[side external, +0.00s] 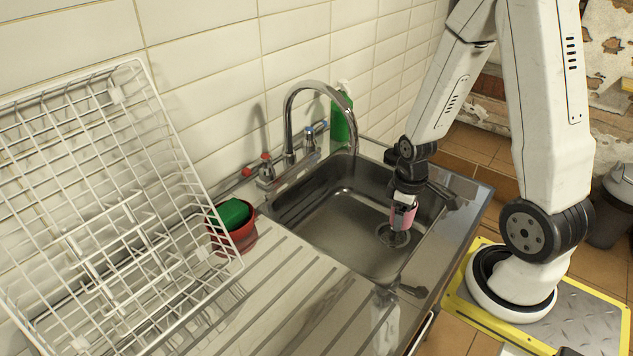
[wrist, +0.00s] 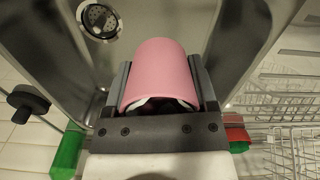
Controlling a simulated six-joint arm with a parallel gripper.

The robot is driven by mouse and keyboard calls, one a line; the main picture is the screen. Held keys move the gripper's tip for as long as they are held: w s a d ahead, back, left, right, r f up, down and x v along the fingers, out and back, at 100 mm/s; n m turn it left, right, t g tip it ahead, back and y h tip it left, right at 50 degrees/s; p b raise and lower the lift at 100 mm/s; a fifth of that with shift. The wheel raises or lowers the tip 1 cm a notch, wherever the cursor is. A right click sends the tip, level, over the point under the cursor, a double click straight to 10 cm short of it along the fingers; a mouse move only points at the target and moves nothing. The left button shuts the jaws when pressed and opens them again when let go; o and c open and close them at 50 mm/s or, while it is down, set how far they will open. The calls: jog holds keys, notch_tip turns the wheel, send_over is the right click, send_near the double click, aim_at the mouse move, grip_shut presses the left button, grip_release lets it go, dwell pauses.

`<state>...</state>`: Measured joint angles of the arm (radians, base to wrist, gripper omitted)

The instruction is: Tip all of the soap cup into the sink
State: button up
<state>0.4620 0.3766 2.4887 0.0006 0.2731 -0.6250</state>
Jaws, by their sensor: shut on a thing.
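A pink cup (side external: 403,216), the soap cup, is held between the jaws of my gripper (side external: 403,203). In the side view they are over the right part of the steel sink (side external: 340,228), above or close to the drain. In the wrist view my gripper (wrist: 165,95) is shut around the pink cup (wrist: 162,70), with one finger on each side. The cup's outer wall faces the camera; its inside and any soap are hidden. The sink drain (wrist: 100,20) shows in the wrist view, beyond the cup and to the left.
A chrome tap (side external: 288,120) arches over the sink's back edge. A green bottle (side external: 341,118) stands behind it. A red pot with a green sponge (side external: 232,213) is left of the sink. A white wire dish rack (side external: 120,200) fills the left. The ribbed drainboard (side external: 300,300) is largely clear.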

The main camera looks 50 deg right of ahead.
jog(key=s+d+f+n, duration=0.1)
jog(key=s+d+n, duration=0.2)
jog(key=s+d, duration=0.1)
jog(key=shift+s+d+f+n, duration=0.15)
jog(key=shift+s+d+n, duration=0.05)
jog(key=shift+d+n, duration=0.25)
jog(key=shift+d, duration=0.1)
jog(key=shift+f, duration=0.1)
jog(key=shift+w+a+r+g+h, duration=0.15)
jog(key=shift+w+a+g+h, duration=0.3)
jog(key=shift+w+g+h, duration=0.4)
jog(key=shift+w+a+r+g+h, duration=0.15)
jog(key=shift+w+a+g+h, duration=0.35)
jog(key=shift+g, duration=0.6)
jog(key=shift+w+a+r+g+h, duration=0.15)
jog(key=shift+w+a+g+h, duration=0.3)
jog(key=shift+w+g+h, duration=0.4)
jog(key=shift+s, duration=0.15)
jog(key=shift+w+a+r+g+h, duration=0.2)
jog(key=shift+r+g+h, duration=0.25)
jog(key=shift+g, duration=0.45)
jog(key=shift+r+g+h, duration=0.35)
jog(key=shift+g+h, duration=0.4)
jog(key=shift+g, duration=0.25)
